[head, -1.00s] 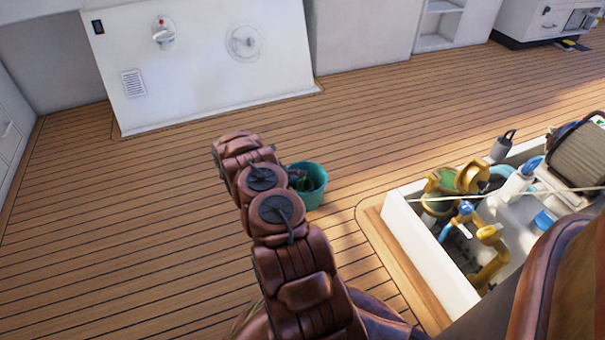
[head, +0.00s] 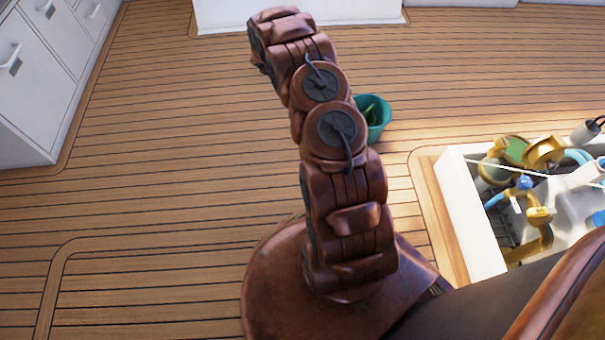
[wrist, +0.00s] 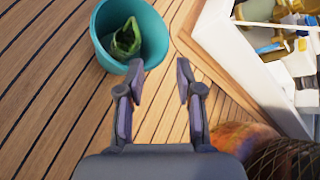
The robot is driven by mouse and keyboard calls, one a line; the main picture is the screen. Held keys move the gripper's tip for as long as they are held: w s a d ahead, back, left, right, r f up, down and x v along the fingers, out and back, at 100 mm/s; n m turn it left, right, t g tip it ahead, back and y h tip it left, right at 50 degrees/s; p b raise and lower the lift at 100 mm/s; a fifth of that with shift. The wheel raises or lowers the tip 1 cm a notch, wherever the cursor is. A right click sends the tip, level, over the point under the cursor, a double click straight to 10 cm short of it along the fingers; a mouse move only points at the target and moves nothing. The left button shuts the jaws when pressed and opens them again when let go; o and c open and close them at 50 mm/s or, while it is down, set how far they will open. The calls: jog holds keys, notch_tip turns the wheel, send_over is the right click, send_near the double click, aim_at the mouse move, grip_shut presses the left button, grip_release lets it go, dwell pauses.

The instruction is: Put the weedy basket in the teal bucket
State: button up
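The teal bucket (head: 380,126) stands upright on the deck beyond my arm, which hides part of it. In the wrist view the bucket (wrist: 157,38) is at the top, just ahead and left of my gripper (wrist: 160,72). A crumpled-looking green thing (wrist: 126,38) is inside the bucket; I cannot tell if it is the weedy basket. My gripper is open, with only deck showing between its fingers, apart from the bucket wall. In the head view my arm hides the gripper. A green-topped brass fitting (head: 512,152) is in the open hatch; I cannot make out a basket there.
The open engine hatch (head: 455,195) has a raised white wall and holds brass fittings, hoses and blue-handled parts. It lies right of the bucket. White cabinets (head: 40,75) stand at the far left. The wooden deck (head: 170,150) on the left is clear.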

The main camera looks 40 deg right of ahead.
jog(key=s+a+r+m+y, duration=0.2)
jog(key=s+a+r+m, duration=0.3)
jog(key=a+r, duration=0.45)
jog(key=s+a+r+m+y, duration=0.2)
jog(key=s+a+r+m, duration=0.25)
jog(key=a+r, duration=0.5)
jog(key=s+a+r+m+t+y, duration=0.1)
jog(key=s+a+r+m+y, duration=0.2)
jog(key=s+a, duration=0.8)
jog(key=s+a+r+m+y, duration=0.2)
jog(key=s+a+r+m, duration=0.4)
jog(key=s+a, duration=0.4)
jog(key=a+m, duration=0.1)
jog(key=a, duration=0.2)
jog(key=shift+s+t+y, duration=0.4)
jog(key=shift+r, duration=0.1)
